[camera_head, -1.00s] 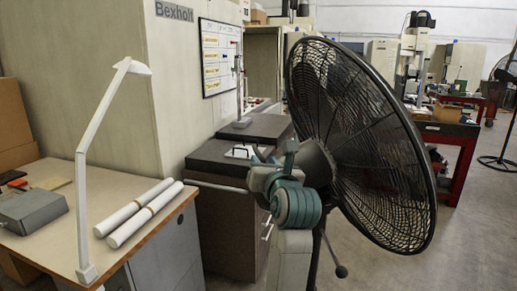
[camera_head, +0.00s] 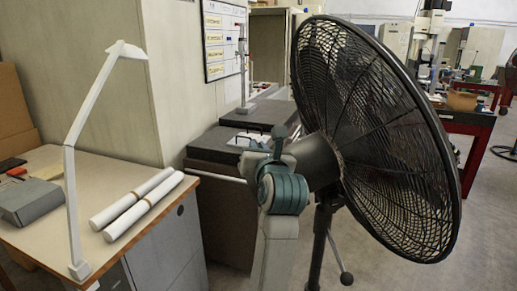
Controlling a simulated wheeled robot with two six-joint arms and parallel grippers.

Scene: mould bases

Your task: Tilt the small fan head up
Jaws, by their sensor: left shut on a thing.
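A large black fan head (camera_head: 380,140) with a round wire cage fills the right middle of the head view. It leans, its upper rim to the left and its lower rim to the right. Its dark motor housing (camera_head: 315,161) faces me, on top of a dark pole (camera_head: 319,245). My left gripper (camera_head: 279,141) is at the back of the housing, shut on the fan head. My wrist partly hides the contact between them. My right gripper is out of view.
A table (camera_head: 40,225) at left holds a white lamp (camera_head: 71,185), white rolls (camera_head: 145,205) and a grey box (camera_head: 30,202). A dark cabinet (camera_head: 225,215) stands behind my arm. A knobbed lever (camera_head: 346,278) sticks out below the fan.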

